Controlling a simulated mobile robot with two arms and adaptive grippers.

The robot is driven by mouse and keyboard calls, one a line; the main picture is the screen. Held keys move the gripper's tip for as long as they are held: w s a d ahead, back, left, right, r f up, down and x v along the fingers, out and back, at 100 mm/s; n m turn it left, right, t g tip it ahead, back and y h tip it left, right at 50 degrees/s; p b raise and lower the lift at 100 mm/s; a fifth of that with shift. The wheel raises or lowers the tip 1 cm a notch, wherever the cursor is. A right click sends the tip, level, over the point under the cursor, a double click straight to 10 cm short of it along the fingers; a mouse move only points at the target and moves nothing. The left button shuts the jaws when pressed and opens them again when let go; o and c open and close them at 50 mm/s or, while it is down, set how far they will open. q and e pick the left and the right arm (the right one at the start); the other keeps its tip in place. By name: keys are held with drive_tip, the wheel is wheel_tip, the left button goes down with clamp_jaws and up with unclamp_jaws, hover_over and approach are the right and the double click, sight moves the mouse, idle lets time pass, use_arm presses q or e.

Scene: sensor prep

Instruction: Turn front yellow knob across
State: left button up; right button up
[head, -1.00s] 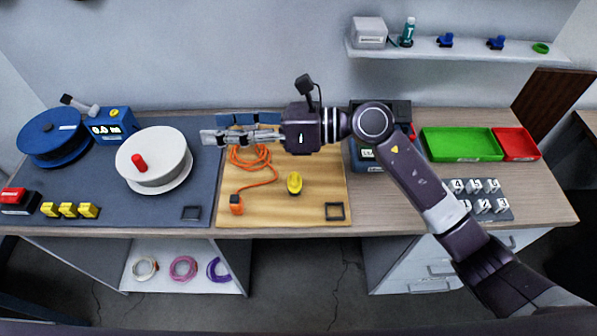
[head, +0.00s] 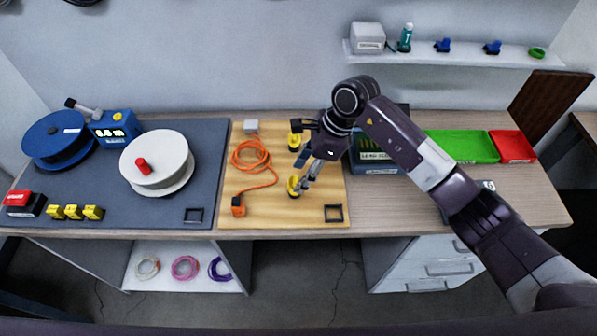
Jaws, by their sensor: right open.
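The front yellow knob (head: 292,188) stands on the wooden board (head: 268,208), a little right of its middle. A second yellow knob (head: 294,140) is farther back on the board, partly beside my gripper's body. My right gripper (head: 300,187) reaches down from the right, with its fingers open at the front knob's right side. The fingers hide part of the knob, and I cannot tell whether they touch it or straddle it. My left gripper is not in view.
An orange cable (head: 254,158) coils left of the knobs, ending at an orange block (head: 238,206). A black square frame (head: 333,214) lies at the board's front right. A dark-blue box (head: 377,163) stands right of the gripper. The white spool (head: 157,158) is left.

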drive_tip(key=shift+x, duration=0.95)
drive_tip(key=shift+c, duration=0.5)
drive_tip(key=c, duration=1)
drive_tip(key=shift+c, duration=0.2)
